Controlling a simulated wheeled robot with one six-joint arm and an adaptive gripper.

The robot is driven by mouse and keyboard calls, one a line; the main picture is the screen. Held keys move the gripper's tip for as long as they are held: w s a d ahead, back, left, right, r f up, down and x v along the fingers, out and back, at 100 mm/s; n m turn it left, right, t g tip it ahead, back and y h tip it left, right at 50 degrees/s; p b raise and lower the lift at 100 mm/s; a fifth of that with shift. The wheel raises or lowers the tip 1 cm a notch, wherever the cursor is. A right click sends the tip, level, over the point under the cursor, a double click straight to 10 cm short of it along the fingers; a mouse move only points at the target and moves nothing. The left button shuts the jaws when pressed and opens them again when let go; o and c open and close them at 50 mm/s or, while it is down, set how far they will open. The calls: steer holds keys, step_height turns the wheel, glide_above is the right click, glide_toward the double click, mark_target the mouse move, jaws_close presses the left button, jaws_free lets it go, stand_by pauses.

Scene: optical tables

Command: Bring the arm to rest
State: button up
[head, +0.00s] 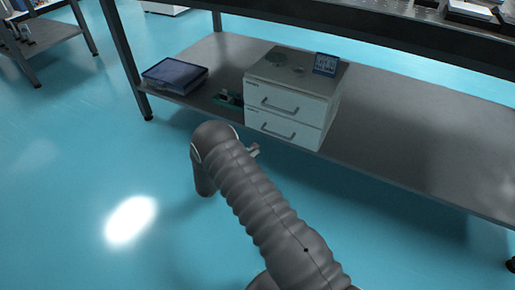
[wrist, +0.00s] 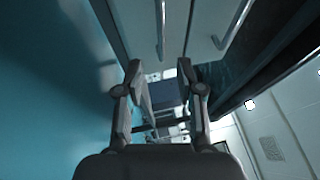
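My arm (head: 265,205) reaches forward over the blue floor, in front of the table's lower shelf. In the head view my gripper is mostly hidden behind the arm, with only a small grey part showing below the drawer unit. In the wrist view my gripper (wrist: 160,68) has its two fingers apart, with nothing visibly held between them. A white two-drawer unit (head: 289,108) stands on the lower shelf, and both drawers look shut. Its handles show at the top of the wrist view (wrist: 160,30), beyond the fingertips.
The grey lower shelf (head: 400,142) is bare to the right of the drawers. A dark blue case (head: 175,75) and a small green item (head: 229,98) lie left of them. A small blue item (head: 326,64) stands on the unit. Floor to the left (head: 60,200) is clear.

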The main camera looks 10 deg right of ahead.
stand_by(0.5)
steer(key=s+d+f+m+g+y, duration=0.1)
steer(key=s+d+f+m+g, duration=0.3)
steer(key=s+f+m+g, duration=0.4)
steer(key=s+d+r+m+g+y, duration=0.1)
steer(key=s+r+m+g+y, duration=0.15)
steer(key=s+r+m, duration=0.55)
steer(key=s+r+m+t+y+p, duration=0.1)
steer(key=s+r+m+t+y, duration=0.1)
steer(key=s+r+m+y, duration=0.2)
steer(key=s+d+r+m+t+y, duration=0.1)
steer(key=s+r+m+y, duration=0.4)
steer(key=r, duration=1.5)
steer(key=s+d+r+m+t+y+p, duration=0.1)
steer(key=s+r+m+y, duration=0.3)
steer(key=s+r+m, duration=0.9)
steer(key=m+t, duration=0.1)
steer(key=m, duration=0.2)
steer(key=shift+d+t+y+p, duration=0.2)
steer(key=shift+t+y+p, duration=0.15)
